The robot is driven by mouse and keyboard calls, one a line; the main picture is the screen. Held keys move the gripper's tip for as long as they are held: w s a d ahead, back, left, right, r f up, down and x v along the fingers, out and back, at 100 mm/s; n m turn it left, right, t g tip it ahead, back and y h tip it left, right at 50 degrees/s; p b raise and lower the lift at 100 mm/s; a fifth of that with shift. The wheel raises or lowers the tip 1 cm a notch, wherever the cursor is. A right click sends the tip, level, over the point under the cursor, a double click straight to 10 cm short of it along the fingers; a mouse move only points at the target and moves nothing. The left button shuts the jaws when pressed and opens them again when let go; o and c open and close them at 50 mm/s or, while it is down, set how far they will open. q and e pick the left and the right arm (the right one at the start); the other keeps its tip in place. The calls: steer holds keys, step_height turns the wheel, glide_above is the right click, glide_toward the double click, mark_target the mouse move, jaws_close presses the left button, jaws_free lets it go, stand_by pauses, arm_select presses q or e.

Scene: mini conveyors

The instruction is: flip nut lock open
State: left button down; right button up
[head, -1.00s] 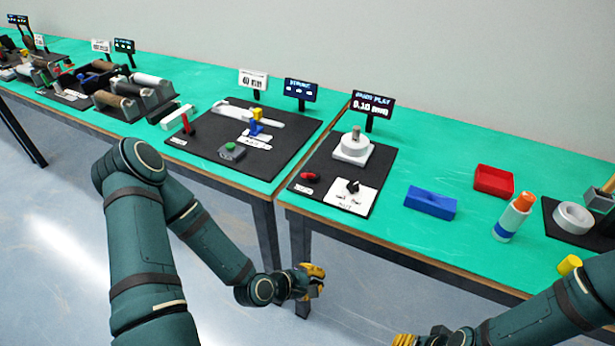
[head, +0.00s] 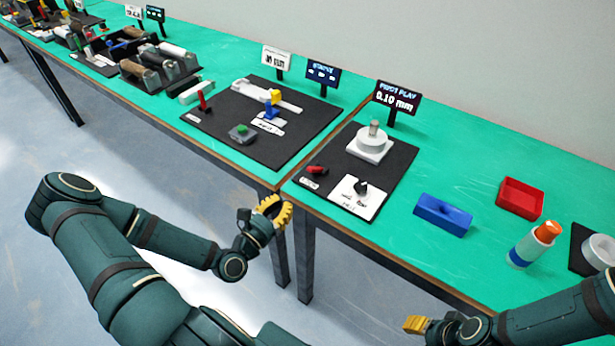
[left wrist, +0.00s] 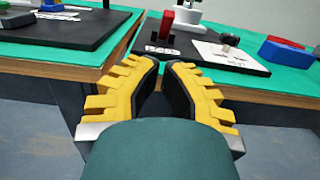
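A black board (head: 395,165) near the front edge of the right table carries a white round part with an upright post (head: 372,143), a small red lever (head: 318,170) and a white plate (head: 350,203) with a black knob (head: 361,187). Labels there are too small to read, so I cannot tell which piece is the nut lock. My left gripper (head: 272,212) is in front of the table edge, left of this board and apart from it. In the left wrist view its fingertips (left wrist: 161,62) are almost together, with nothing between them. My right gripper (head: 416,325) is low in front of the table.
A sign reading 0.10 mm (head: 397,97) stands behind the board. A blue block (head: 443,214), a red tray (head: 520,198) and an orange-topped bottle (head: 534,245) stand to the right. The left table has another black board (head: 300,140). A narrow gap separates the tables.

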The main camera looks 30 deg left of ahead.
mark_target(305, 184)
arm_select(q)
steer(key=w, duration=0.6)
steer(key=w+r+b, duration=0.1)
steer(key=w, duration=0.3)
steer(key=shift+d, duration=0.4)
steer(key=shift+r+g+p, duration=0.2)
steer(key=shift+g+p, duration=0.1)
steer(key=shift+p, duration=0.55)
